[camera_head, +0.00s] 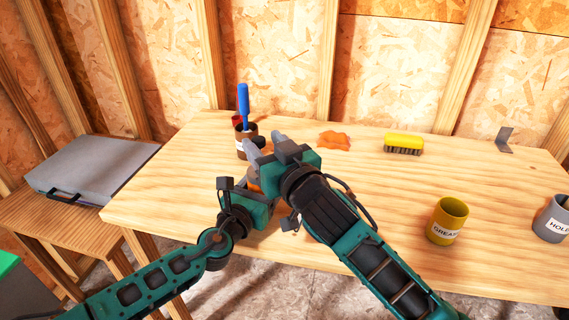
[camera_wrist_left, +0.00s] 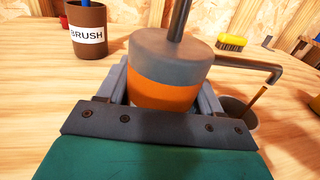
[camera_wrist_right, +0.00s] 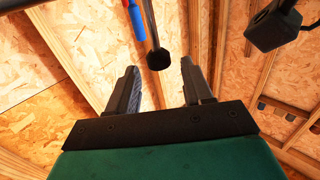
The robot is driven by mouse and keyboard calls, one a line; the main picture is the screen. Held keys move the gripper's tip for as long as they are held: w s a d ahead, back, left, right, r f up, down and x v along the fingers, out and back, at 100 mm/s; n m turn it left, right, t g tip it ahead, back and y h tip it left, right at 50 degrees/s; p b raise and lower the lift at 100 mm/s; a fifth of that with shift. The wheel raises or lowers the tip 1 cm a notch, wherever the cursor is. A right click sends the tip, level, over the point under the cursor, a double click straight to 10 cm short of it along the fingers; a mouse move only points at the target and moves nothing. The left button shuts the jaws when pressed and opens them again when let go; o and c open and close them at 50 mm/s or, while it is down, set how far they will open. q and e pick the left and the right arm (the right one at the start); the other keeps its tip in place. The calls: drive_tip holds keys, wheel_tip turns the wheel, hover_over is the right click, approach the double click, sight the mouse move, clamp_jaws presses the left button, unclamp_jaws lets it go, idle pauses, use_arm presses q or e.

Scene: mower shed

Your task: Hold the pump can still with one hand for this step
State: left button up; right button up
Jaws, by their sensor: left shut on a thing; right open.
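The pump can (camera_wrist_left: 165,92), orange with a grey top, a dark rod and a side spout, stands upright on the table in the left wrist view. In the head view only a sliver of orange (camera_head: 254,184) shows behind my arms. My left gripper (camera_wrist_left: 162,98) is shut on the can, one finger on each side. My right gripper (camera_head: 266,144) is open and empty above it. In the right wrist view, a dark rod with a knob (camera_wrist_right: 157,58), apparently the can's pump rod, shows beyond and between the open fingers, apart from both.
A BRUSH cup (camera_wrist_left: 87,30) with a blue-handled brush (camera_head: 243,105) stands behind. A dark cup (camera_wrist_left: 238,112) is below the spout. An orange cloth (camera_head: 334,140), a yellow brush (camera_head: 403,143), a GREASE cup (camera_head: 447,220) and a grey cup (camera_head: 553,218) lie rightward.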

drive_tip(key=v, duration=0.8)
drive_tip(key=shift+s+d, duration=0.15)
drive_tip(key=shift+s, duration=0.2)
drive_tip(key=shift+c, duration=0.4)
drive_tip(key=shift+w+r, duration=0.1)
drive_tip(key=shift+w, duration=0.05)
drive_tip(key=shift+c, duration=0.8)
drive_tip(key=w+r+n, duration=0.1)
drive_tip(key=w, duration=0.2)
drive_tip(key=w+r+n+h, duration=0.1)
drive_tip(key=w+n, duration=0.1)
drive_tip(key=w, duration=0.1)
drive_tip(key=w+r+n+h, duration=0.1)
drive_tip(key=w, duration=0.2)
drive_tip(key=shift+d+r, duration=0.3)
clamp_jaws()
drive_tip(key=n+g+h, duration=0.2)
drive_tip(key=n+g, duration=0.4)
drive_tip(key=g, duration=0.9)
approach(258, 139)
drive_tip(key=x, duration=0.6)
drive_tip(key=shift+w+a+f, duration=0.1)
drive_tip(key=shift+f, duration=0.15)
